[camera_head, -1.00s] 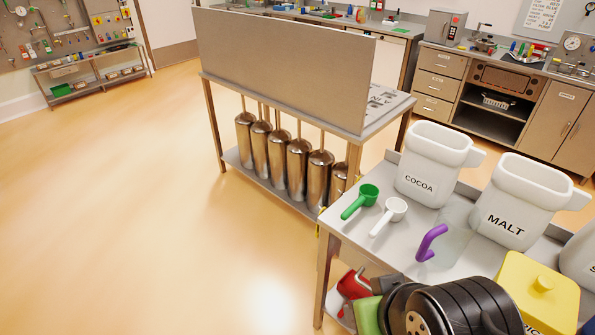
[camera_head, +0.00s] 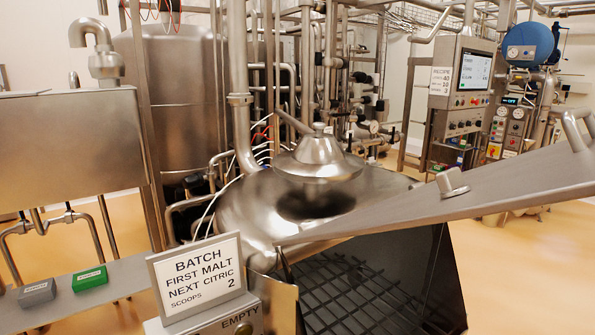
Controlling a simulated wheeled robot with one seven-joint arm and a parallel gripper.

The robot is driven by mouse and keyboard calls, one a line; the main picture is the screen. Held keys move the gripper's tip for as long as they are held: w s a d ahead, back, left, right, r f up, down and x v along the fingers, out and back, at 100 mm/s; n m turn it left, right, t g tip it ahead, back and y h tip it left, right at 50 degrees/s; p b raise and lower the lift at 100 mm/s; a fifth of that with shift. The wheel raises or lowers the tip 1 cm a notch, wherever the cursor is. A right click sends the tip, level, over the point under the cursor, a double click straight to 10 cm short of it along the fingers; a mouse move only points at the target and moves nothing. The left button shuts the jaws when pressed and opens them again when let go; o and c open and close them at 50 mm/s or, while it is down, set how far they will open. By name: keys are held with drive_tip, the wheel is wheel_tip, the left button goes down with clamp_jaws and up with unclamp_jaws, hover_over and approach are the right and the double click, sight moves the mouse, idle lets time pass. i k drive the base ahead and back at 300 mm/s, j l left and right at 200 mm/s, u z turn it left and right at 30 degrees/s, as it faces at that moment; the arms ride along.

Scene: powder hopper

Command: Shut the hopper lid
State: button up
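The hopper (camera_head: 440,275) stands at the bottom centre right, with dark side walls and a black grid (camera_head: 350,295) across its open mouth. The hopper lid (camera_head: 400,210) is a broad grey metal panel, open and tilted above the mouth. It rises toward the right edge of the picture, where it is cut off. A small knob (camera_head: 452,184) sits on its face and a bar handle (camera_head: 576,126) stands at its raised end. The grid shows below the lid. My gripper is not in view, and nothing is seen touching the lid.
A batch sign (camera_head: 198,276) stands on a box marked EMPTY at the hopper's left. A grey block (camera_head: 37,292) and a green block (camera_head: 90,279) lie on a ledge. A steel vessel (camera_head: 318,160) stands behind the hopper; a control panel (camera_head: 468,75) is behind right.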

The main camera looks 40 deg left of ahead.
sight(560, 172)
drive_tip(key=j+u, duration=0.6)
drive_tip(key=j, duration=0.15)
drive_tip(key=k+j+u, duration=0.1)
drive_tip(key=j, duration=0.25)
drive_tip(key=k+j+u, duration=0.15)
drive_tip(key=k+j, duration=0.15)
drive_tip(key=k+j+u, duration=0.1)
drive_tip(key=j, duration=0.35)
drive_tip(key=k, duration=0.1)
